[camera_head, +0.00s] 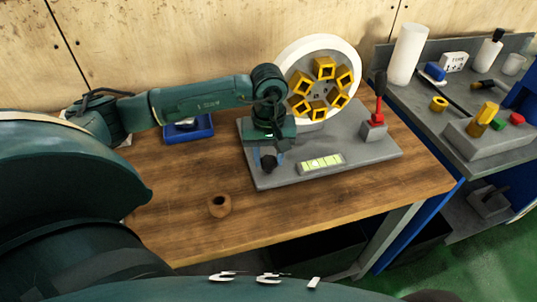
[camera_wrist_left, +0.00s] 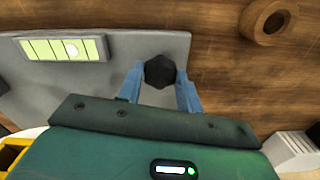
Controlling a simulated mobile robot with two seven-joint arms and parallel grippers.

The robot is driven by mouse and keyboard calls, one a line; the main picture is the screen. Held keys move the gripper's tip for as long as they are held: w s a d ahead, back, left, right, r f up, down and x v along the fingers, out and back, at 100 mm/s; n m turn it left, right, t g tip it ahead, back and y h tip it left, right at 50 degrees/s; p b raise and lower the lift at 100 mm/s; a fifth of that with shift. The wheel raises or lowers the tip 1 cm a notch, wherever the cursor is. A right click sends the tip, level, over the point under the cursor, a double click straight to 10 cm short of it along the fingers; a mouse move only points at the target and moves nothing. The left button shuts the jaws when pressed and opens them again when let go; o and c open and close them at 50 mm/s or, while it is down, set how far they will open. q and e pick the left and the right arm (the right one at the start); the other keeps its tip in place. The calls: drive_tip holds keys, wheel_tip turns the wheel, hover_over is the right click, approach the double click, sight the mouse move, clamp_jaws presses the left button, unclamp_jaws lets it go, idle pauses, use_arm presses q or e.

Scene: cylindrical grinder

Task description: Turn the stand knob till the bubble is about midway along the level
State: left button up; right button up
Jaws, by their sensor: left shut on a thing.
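The black stand knob (camera_head: 269,163) is at the front left corner of the grey stand plate (camera_head: 370,150). My left gripper (camera_head: 266,158) reaches down over it, its blue fingers shut on the knob's sides. The left wrist view shows the dark faceted knob (camera_wrist_left: 159,71) between the fingertips. The yellow-green level (camera_head: 321,163) lies on the plate to the right of the knob. In the left wrist view the pale bubble (camera_wrist_left: 71,50) sits in the level slightly off the middle, toward the knob's end. My right gripper is not in view.
A brown ring (camera_head: 220,205) lies on the wooden table in front. A cluttered grey bench stands at right.

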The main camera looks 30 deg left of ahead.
use_arm(q)
drive_tip(key=shift+c, duration=0.5)
drive_tip(key=b, duration=0.1)
drive_tip(key=m+b, duration=0.1)
drive_tip(key=shift+w+f+m+b, duration=0.1)
drive_tip(key=shift+f+m+b, duration=0.2)
drive_tip(key=shift+f+b, duration=0.1)
drive_tip(key=shift+m+b, duration=0.5)
drive_tip(key=shift+b, duration=0.1)
drive_tip(key=shift+r+m+b, duration=0.3)
drive_tip(key=shift+m+b, duration=0.5)
drive_tip(key=shift+m, duration=0.2)
drive_tip(key=shift+r, duration=0.1)
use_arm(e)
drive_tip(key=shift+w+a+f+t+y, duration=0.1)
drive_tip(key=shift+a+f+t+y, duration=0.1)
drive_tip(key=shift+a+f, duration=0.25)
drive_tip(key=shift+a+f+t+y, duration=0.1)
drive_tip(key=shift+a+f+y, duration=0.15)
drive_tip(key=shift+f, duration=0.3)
use_arm(q)
drive_tip(key=o, duration=1)
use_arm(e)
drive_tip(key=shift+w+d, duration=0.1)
use_arm(q)
drive_tip(key=shift+r, duration=0.1)
